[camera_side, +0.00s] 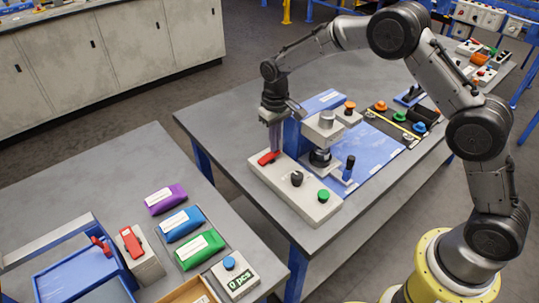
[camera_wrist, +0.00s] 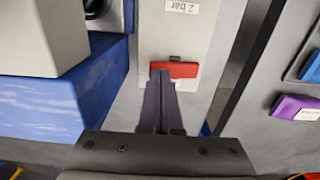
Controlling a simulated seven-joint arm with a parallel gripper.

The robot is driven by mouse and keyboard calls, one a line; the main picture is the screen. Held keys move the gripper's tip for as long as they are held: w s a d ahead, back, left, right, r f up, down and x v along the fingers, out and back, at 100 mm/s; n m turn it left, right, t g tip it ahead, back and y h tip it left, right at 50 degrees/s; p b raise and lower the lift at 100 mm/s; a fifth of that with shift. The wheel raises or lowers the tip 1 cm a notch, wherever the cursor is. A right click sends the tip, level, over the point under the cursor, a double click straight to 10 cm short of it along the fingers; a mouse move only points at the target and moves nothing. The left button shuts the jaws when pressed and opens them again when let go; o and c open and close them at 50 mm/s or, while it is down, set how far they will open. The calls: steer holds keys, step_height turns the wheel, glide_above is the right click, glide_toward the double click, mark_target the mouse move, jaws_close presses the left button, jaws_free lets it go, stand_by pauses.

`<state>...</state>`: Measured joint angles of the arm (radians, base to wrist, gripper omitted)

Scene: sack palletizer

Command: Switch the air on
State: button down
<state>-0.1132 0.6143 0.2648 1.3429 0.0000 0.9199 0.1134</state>
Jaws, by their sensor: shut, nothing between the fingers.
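A pale grey control box (camera_side: 290,190) lies on the right-hand table. It carries a red switch (camera_side: 268,158) at its far end, then a black knob (camera_side: 297,179) and a green button (camera_side: 323,195). The red switch (camera_wrist: 184,70) also shows in the wrist view, beside a label reading "2 bar" upside down. My gripper (camera_side: 275,148) points down over the far end of the box, its tips right at the red switch. In the wrist view my gripper (camera_wrist: 161,73) is shut and empty, its tips overlapping the switch's left part. I cannot tell whether they touch it.
A blue press unit with a grey head (camera_side: 325,125) stands close beside my gripper. Coloured buttons (camera_side: 398,117) sit further back. On the left bench lie purple (camera_side: 165,198), blue (camera_side: 181,223) and green (camera_side: 199,249) sacks, and a box with a red lever (camera_side: 132,242).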

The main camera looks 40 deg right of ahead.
steer(key=shift+f, duration=0.55)
steer(key=shift+r, duration=3.55)
